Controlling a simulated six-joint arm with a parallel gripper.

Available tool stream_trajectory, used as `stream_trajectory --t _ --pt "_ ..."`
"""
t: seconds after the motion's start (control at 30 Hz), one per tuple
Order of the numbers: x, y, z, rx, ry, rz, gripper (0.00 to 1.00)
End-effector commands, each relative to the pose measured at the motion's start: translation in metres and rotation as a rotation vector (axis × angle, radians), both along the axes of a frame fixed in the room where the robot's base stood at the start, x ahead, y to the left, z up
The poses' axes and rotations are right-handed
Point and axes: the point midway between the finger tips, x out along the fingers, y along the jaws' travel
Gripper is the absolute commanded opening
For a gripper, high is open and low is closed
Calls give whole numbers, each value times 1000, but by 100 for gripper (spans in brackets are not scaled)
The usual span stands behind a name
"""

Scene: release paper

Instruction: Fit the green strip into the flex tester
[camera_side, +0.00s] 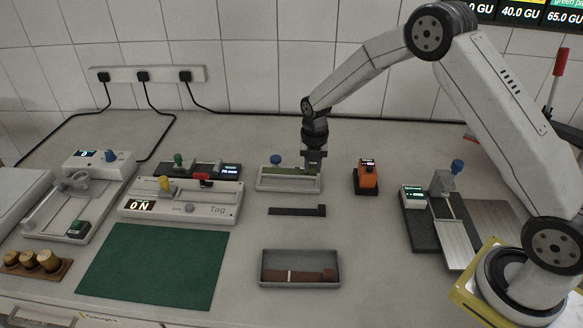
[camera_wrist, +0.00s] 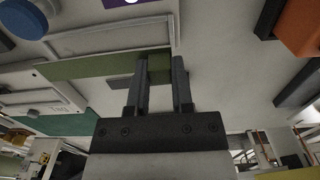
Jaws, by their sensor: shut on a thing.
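The green strip (camera_wrist: 105,65) is long, thin and dark green; one end is between my gripper's fingers. In the side view the strip (camera_side: 289,170) is a thin band at a shallow white fixture. My gripper (camera_side: 314,165) points down at the right end of this fixture; in the wrist view my gripper (camera_wrist: 160,70) is shut on the strip. The white fixture (camera_side: 288,186) has a blue knob (camera_side: 275,159); it also shows in the wrist view (camera_wrist: 110,38). I cannot tell whether the strip is seated or just above it, nor read a flex tester label.
A dark flat gauge (camera_side: 297,210) and a grey tray (camera_side: 300,281) holding a brown piece lie in front. An orange device (camera_side: 367,176) stands close right. White instruments (camera_side: 180,205) and a green mat (camera_side: 152,266) are at left. Bare table lies between.

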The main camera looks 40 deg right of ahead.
Motion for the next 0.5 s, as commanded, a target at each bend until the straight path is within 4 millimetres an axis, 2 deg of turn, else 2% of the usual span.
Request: stream_trajectory --t 0.23,0.5 --pt "5 0 -7 0 1 0 0" --pt "5 0 -34 1 2 0 0"
